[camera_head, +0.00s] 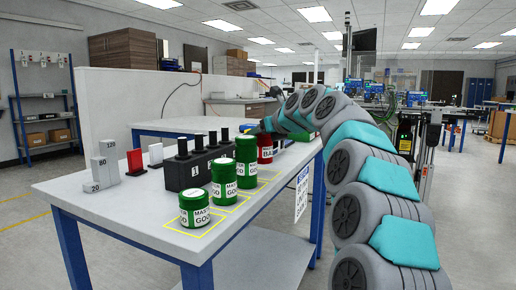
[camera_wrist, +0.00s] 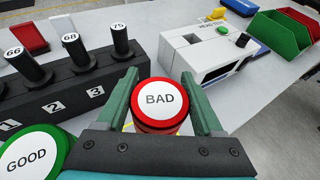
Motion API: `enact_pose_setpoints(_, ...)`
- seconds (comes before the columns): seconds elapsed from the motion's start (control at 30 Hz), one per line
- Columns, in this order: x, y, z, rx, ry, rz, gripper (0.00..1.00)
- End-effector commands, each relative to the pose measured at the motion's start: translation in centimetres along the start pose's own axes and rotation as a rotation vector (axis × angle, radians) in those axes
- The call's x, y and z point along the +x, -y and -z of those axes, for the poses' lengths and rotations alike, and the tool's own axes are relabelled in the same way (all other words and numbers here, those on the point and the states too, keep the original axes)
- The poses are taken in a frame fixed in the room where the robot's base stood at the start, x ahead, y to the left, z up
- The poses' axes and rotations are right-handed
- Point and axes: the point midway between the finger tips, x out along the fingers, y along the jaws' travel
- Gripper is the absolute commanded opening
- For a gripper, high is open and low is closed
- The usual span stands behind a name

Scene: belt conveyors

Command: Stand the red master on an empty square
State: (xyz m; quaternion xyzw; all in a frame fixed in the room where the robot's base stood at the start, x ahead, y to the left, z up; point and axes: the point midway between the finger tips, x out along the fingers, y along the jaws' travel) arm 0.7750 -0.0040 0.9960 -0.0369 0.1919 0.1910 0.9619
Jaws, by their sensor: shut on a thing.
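The red master (camera_wrist: 160,101), a red can with a white lid marked BAD, sits upright between the two fingers of my gripper (camera_wrist: 158,82) in the wrist view. My gripper is shut on it. In the head view the red master (camera_head: 265,150) is behind the row of green masters, partly hidden by the tallest one. I cannot tell whether its base touches the table. Green masters marked GOOD stand on the table: a short one (camera_head: 195,211), a middle one (camera_head: 224,187) and a tall one (camera_head: 246,170). Yellow square outlines (camera_head: 215,228) lie beneath this row.
A black block with numbered plugs (camera_head: 190,174) stands left of the masters; it shows in the wrist view (camera_wrist: 62,97). Grey step blocks (camera_head: 104,172) and a red plate (camera_head: 135,162) are farther left. A white tester (camera_wrist: 205,55) and green bin (camera_wrist: 277,40) lie beyond my gripper.

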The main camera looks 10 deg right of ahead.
Motion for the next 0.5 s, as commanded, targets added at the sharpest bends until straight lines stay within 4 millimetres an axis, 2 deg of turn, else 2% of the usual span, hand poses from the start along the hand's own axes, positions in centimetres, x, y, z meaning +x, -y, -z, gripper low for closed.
enact_pose_setpoints(0.33,1.1,-0.1,2.9,-0.001,0.001,-0.001,0.00)
enact_pose_setpoints(0.5,1.3,-0.1,3.3,-0.002,0.001,-0.001,0.00)
